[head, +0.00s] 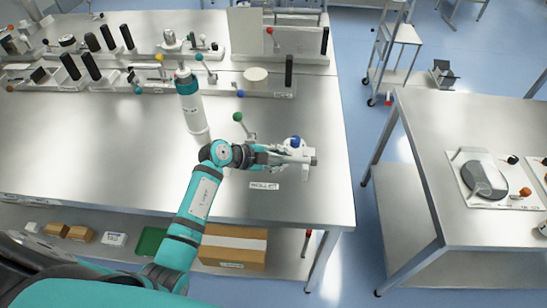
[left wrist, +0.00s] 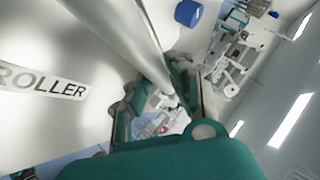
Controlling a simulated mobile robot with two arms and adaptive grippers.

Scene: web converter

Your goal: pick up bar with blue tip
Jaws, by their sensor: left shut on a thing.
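My left gripper (head: 279,156) reaches over the steel table near its right edge. It is shut on a pale bar (left wrist: 145,40), which passes between the fingers (left wrist: 163,88) in the left wrist view. A blue tip (head: 295,141) shows just beyond the fingers, over a white-grey roller fixture (head: 306,160). A blue cylinder (left wrist: 188,12) shows beside the bar in the wrist view; its join to the bar cannot be made out. Whether the bar touches the fixture is unclear. My right gripper is not in view.
A roller label (head: 265,186) lies on the table (head: 110,135). A green-knobbed lever (head: 238,117) stands close behind my gripper, and a white-teal bottle (head: 190,100) stands left of it. Racks with dark cylinders line the back. A second table (head: 440,130) stands right, across an aisle.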

